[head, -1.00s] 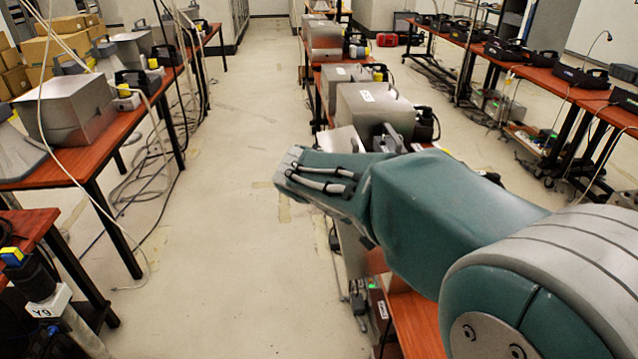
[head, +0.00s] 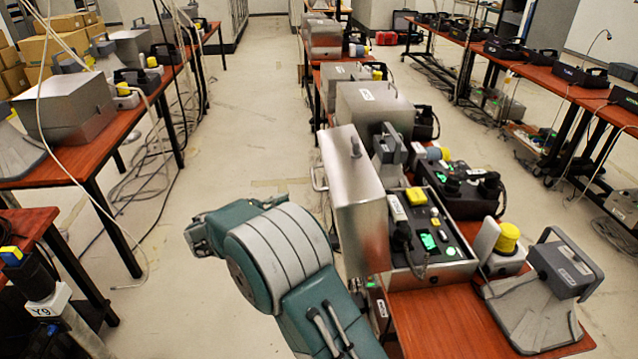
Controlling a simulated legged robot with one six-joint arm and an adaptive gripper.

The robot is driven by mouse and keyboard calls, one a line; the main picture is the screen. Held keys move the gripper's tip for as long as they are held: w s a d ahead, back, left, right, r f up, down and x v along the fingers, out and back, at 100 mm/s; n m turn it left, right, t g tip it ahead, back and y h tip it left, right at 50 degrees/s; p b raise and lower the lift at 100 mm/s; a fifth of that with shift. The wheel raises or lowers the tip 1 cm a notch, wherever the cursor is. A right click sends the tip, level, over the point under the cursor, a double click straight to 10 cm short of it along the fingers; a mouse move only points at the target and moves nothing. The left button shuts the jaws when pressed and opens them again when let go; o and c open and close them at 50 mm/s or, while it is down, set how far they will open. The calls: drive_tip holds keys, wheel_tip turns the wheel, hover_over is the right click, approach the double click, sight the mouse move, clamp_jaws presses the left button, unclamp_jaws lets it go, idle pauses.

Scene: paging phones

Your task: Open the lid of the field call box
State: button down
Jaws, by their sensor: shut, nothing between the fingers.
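The field call box (head: 445,267) stands on the front of the middle red-topped table. Its metal lid (head: 361,207) stands raised, roughly upright, along the left side of the box. The control panel (head: 420,225) is uncovered and shows green lit displays, a yellow part and a dark handset with a cord. My teal and grey arm is left of the box, over the aisle, and appears apart from the lid. My gripper cannot be made out; only arm links show.
A yellow-topped button unit (head: 508,238) and a grey handset on a wedge-shaped base (head: 530,310) stand right of the box. A closed metal box (head: 375,110) is behind it. Another table (head: 95,150) lines the left.

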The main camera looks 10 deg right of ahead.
sight(319, 191)
drive_tip(key=shift+t, duration=0.6)
drive_tip(key=x, duration=1)
drive_tip(key=shift+d+f, duration=0.3)
drive_tip(key=shift+d, duration=0.65)
